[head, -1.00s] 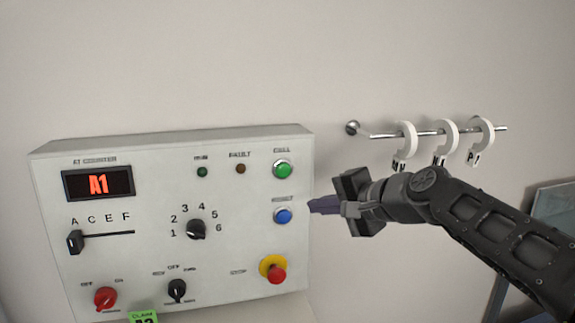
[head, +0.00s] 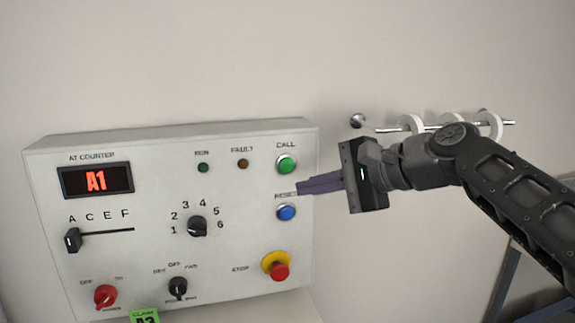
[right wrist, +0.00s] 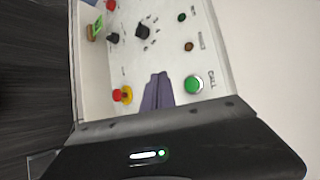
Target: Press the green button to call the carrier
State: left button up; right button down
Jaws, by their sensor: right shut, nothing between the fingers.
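The green CALL button (head: 286,165) is at the upper right of the grey control panel (head: 130,265). It also shows in the right wrist view (right wrist: 194,84), just beside the fingers. My right gripper (head: 300,187) is shut and empty. Its purple fingertips point left at the panel, in the picture just below the green button and above the blue RESET button (head: 286,212). In the right wrist view the fingers (right wrist: 158,76) hide the blue button. I cannot tell whether the fingertips touch the panel. My left gripper is not in view.
A red stop button (head: 279,271) on a yellow collar sits lower on the panel. A wall rail (head: 390,130) with white rings is behind my right arm. A green tag (head: 144,316) is at the bottom edge.

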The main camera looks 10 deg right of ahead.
aim_at(287, 166)
jog(key=w+p, duration=0.4)
jog(key=w, duration=0.4)
jog(key=shift+a, duration=0.25)
jog(key=shift+p, duration=0.4)
dwell(1.4)
jog(key=shift+w, duration=0.4)
